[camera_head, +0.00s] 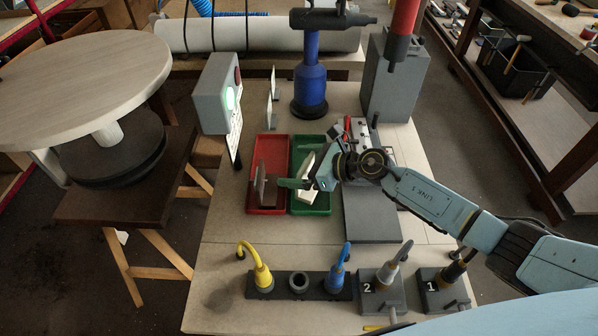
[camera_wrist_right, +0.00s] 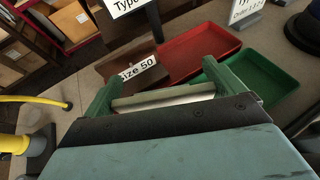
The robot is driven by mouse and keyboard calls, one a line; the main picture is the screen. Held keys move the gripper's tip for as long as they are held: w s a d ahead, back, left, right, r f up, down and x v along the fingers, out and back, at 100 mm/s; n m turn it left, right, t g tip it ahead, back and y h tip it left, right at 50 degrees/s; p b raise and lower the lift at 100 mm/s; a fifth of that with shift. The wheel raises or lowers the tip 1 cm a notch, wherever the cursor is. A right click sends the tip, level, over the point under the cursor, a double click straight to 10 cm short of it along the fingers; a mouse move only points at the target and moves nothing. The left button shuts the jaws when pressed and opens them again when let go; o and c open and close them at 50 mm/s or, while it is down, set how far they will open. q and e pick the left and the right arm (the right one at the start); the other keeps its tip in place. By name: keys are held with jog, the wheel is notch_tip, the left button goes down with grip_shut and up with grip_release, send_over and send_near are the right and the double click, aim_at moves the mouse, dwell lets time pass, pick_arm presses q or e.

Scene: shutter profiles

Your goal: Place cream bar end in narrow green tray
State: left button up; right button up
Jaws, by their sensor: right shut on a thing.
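My right gripper (camera_head: 303,184) is shut on the cream bar end (camera_head: 305,193) over the narrow green tray (camera_head: 313,208) in the head view. In the right wrist view the cream bar end (camera_wrist_right: 163,98) lies between the two green fingers of my right gripper (camera_wrist_right: 165,88). The green tray (camera_wrist_right: 270,88) shows beyond the fingers there, and its inside looks empty where visible. The bar's height above the tray floor is hard to tell. My left gripper is not in view.
A red tray (camera_head: 270,152) sits left of the green tray, with a brownish upright piece (camera_head: 261,185) near its front. A blue hand tool (camera_head: 310,85) stands behind. A grey box with a green light (camera_head: 218,95) stands left. Cable connectors (camera_head: 300,283) line the front.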

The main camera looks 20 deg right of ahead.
jog(key=shift+f, duration=0.7)
jog(key=shift+f+b, duration=0.2)
jog(key=shift+b, duration=0.15)
jog(key=o, duration=0.7)
jog(key=shift+r, duration=0.15)
